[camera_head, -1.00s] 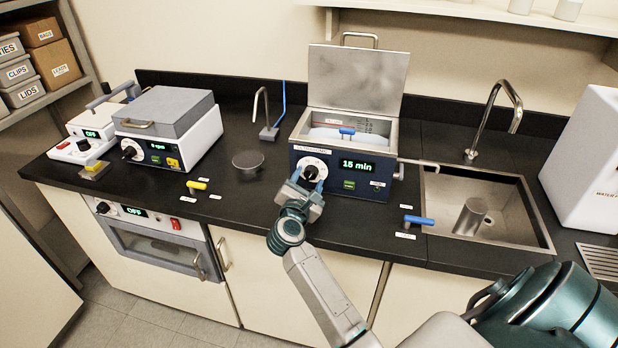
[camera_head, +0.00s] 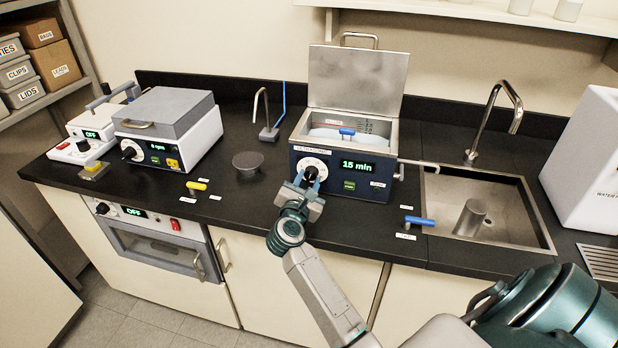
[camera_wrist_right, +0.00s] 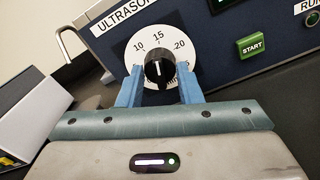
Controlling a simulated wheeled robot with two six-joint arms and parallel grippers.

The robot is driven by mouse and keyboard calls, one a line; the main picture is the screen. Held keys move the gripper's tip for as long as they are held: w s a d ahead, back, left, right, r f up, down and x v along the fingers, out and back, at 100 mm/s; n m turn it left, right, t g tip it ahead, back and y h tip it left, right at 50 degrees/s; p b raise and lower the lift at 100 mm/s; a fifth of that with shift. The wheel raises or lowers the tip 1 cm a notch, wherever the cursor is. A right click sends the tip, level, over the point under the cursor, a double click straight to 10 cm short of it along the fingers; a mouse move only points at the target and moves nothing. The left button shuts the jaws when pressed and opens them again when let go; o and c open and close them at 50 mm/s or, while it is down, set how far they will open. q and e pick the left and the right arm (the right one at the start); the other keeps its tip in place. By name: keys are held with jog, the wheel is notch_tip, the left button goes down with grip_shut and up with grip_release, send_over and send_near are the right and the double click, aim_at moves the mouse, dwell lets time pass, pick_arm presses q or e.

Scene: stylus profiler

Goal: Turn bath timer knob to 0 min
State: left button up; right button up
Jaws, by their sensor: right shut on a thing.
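The bath timer knob (camera_head: 310,172) is black on a white dial at the left of the blue ultrasonic bath's front panel (camera_head: 337,187). The bath display (camera_head: 358,166) reads 15 min. In the right wrist view the knob (camera_wrist_right: 159,70) has its white mark toward the 15 on the dial, with 10 and 20 to either side. My right gripper (camera_head: 307,180) is at the panel. Its blue fingers (camera_wrist_right: 159,88) stand on both sides of the knob, shut on it. My left gripper is not in view.
A green START button (camera_wrist_right: 253,46) is right of the dial. The bath's lid (camera_head: 357,78) stands open. A blue-handled lever (camera_head: 419,220) and a sink (camera_head: 530,215) lie to the right.

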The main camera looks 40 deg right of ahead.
jog(key=n, duration=2.3)
jog(key=shift+n, duration=0.3)
jog(key=n, duration=0.4)
jog(key=shift+n, duration=0.4)
jog(key=o, duration=1.1)
jog(key=shift+c, duration=0.2)
jog(key=p+v, duration=0.2)
jog(key=v, duration=0.4)
jog(key=shift+s+a+p, duration=0.2)
jog(key=shift+p, duration=0.1)
jog(key=shift+v, duration=0.8)
